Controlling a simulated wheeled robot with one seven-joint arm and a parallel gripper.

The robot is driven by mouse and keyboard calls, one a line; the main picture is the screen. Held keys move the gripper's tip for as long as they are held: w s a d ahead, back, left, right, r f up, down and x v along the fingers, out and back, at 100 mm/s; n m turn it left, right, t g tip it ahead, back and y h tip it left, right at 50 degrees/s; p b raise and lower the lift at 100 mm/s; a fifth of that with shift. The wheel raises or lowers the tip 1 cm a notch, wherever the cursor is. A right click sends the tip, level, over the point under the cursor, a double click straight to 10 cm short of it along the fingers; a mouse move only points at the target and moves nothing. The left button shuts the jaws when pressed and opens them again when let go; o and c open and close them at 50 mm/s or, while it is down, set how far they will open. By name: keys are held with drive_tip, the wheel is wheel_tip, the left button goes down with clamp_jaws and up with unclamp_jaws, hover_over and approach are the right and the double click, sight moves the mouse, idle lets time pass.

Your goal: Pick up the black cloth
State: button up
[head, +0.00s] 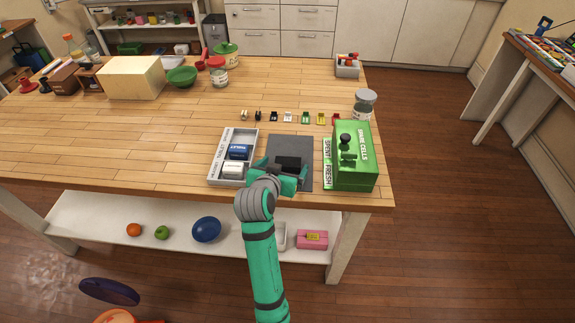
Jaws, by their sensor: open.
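A flat dark grey sheet (303,147) lies on the wooden table near its front edge. Its surface is plain, and I cannot tell whether it is cloth or a mat. A small black piece (289,162) shows over the sheet, right at my gripper; I cannot tell whether it is folded cloth or a block. No other black cloth is clearly seen. My teal gripper (286,173) is open over the front part of the sheet, and my arm hides part of that area. Whether the fingers touch the black piece cannot be told.
A grey tray (221,178) with a blue block (239,151) and a white block (232,170) stands close left. A green box (354,178) with a black knob stands close right. Several small coloured clips line up behind. The table's middle left is clear.

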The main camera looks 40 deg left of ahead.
drive_tip(key=shift+x, duration=1.2)
drive_tip(key=c, duration=1.1)
drive_tip(key=shift+r, duration=0.15)
drive_tip(key=shift+r, duration=0.6)
drive_tip(key=r+v, duration=0.1)
drive_tip(key=v, duration=0.5)
drive_tip(key=w+r+v, duration=0.1)
drive_tip(key=v, duration=1.1)
drive_tip(key=shift+w+a+r, duration=0.2)
drive_tip(key=shift+w+r, duration=0.1)
drive_tip(key=shift+r, duration=0.1)
